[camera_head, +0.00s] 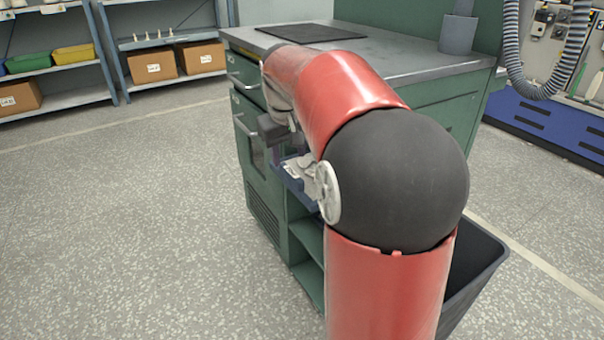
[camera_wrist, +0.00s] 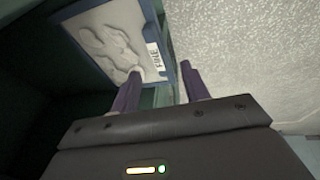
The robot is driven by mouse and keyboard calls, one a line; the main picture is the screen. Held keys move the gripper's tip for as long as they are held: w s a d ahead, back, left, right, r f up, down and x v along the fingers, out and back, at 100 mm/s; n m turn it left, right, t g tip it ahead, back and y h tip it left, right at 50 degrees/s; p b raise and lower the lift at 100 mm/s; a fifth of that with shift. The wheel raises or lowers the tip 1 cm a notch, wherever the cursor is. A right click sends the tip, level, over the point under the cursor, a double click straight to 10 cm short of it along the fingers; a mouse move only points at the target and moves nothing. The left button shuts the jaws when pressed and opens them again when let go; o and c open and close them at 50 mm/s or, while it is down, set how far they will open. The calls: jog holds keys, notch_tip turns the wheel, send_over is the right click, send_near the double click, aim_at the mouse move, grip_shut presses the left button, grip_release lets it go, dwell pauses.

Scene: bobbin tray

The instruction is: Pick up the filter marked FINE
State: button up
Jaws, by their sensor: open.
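The filter marked FINE is a flat piece with a blue frame and a pale grey face with raised or sunken shapes. In the wrist view its frame (camera_wrist: 90,11) lies at the upper left, and its white FINE label (camera_wrist: 155,60) is near the frame's right edge. In the head view the filter (camera_head: 293,168) shows in part at the front of the green cabinet, partly hidden by my arm. My gripper (camera_wrist: 160,84) is open with two purple fingers.
The green cabinet (camera_head: 250,180) has drawers with handles, open shelves below and a grey worktop (camera_head: 390,62). A dark bin (camera_head: 475,262) stands on its right side. Shelves with boxes (camera_head: 152,66) stand at the back left. The speckled floor on the left is clear.

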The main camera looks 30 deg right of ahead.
aim_at(290, 172)
jog(key=shift+w+d+b+x, duration=0.15)
jog(key=shift+b+x, duration=0.1)
jog(key=shift+x, duration=1.1)
jog(key=shift+w+b+x, duration=0.1)
jog(key=shift+b+x, duration=0.1)
jog(key=shift+x, duration=1.15)
jog(key=shift+w+d+b+x, duration=0.15)
jog(key=shift+b+x, duration=0.1)
jog(key=shift+x, duration=1.1)
jog(key=shift+f, duration=0.1)
grip_shut()
